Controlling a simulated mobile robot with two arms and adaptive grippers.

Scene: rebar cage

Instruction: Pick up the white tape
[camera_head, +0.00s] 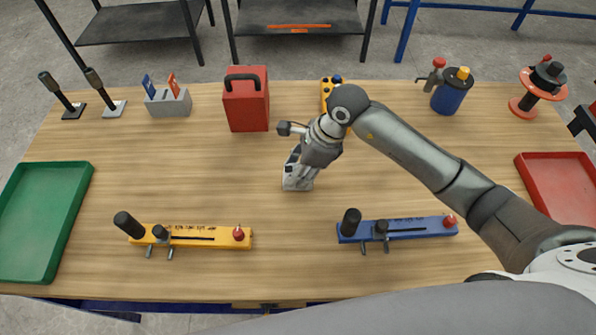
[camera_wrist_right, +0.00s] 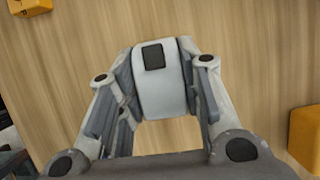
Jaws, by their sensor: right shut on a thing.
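The white tape (camera_wrist_right: 165,78) is a white roll with a dark square patch, between the two fingers of my right gripper (camera_wrist_right: 158,95) in the right wrist view. The fingers press on both its sides. In the head view my right gripper (camera_head: 303,168) points down at the middle of the table, and part of the white tape (camera_head: 297,184) shows at its fingertips. I cannot tell whether the tape touches the table. My left gripper is not in view.
A red toolbox (camera_head: 246,103) stands behind and left of my right gripper. A yellow fixture (camera_head: 200,237) and a blue fixture (camera_head: 410,229) lie in front. A green tray (camera_head: 82,185) is at left, a red tray (camera_head: 535,157) at right. The table (camera_head: 200,180) is clear around the gripper.

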